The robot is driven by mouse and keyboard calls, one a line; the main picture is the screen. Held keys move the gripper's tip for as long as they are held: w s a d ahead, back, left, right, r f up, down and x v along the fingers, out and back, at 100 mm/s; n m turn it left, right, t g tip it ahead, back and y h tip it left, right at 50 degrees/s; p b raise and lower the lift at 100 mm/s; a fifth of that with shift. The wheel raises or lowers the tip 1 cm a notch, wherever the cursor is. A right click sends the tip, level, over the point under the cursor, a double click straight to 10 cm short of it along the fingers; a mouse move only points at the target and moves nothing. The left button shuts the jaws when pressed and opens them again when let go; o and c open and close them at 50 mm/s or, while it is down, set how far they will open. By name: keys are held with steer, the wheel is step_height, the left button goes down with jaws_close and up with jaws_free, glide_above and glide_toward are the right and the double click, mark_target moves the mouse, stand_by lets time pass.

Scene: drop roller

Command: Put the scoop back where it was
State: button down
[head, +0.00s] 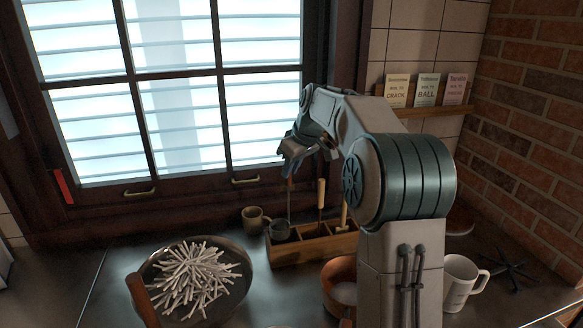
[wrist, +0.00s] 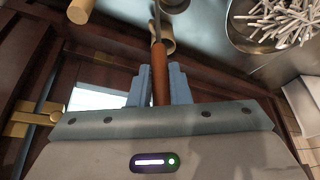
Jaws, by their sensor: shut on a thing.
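My gripper (head: 291,160) is high in front of the window, shut on the scoop's brown handle. In the wrist view, the handle (wrist: 160,72) sits between the blue fingers of my gripper (wrist: 160,88). In the head view, the scoop's thin shaft hangs down to a dark grey bowl (head: 279,231) at the left end of the wooden rack (head: 300,254). I cannot tell whether the bowl touches the rack. Other upright tool handles (head: 321,193) stand in the rack, to the right of the scoop.
A small brown mug (head: 253,219) stands close left of the bowl. A pan of white sticks (head: 152,272) is at front left. An orange-brown bowl (head: 337,292) and a white mug (head: 459,290) are at front right. A shelf with cards (head: 425,111) hangs at upper right.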

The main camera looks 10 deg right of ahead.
steer(key=shift+f, duration=0.45)
steer(key=c, duration=1.3)
jaws_free()
steer(key=shift+c, duration=0.2)
steer(key=shift+r, duration=0.15)
steer(key=v, duration=1.3)
steer(key=s+a+f+m+h, duration=0.1)
steer(key=s+a+f+m, duration=0.1)
steer(key=s+f, duration=0.4)
steer(key=s+a+f+m, duration=0.2)
steer(key=s+f, duration=0.5)
steer(key=s, duration=0.8)
steer(key=s+a+f+m+g+h, duration=0.1)
steer(key=s+a+f+m, duration=0.1)
steer(key=s+f, duration=0.5)
steer(key=s, duration=0.4)
steer(key=shift+m+h, duration=0.3)
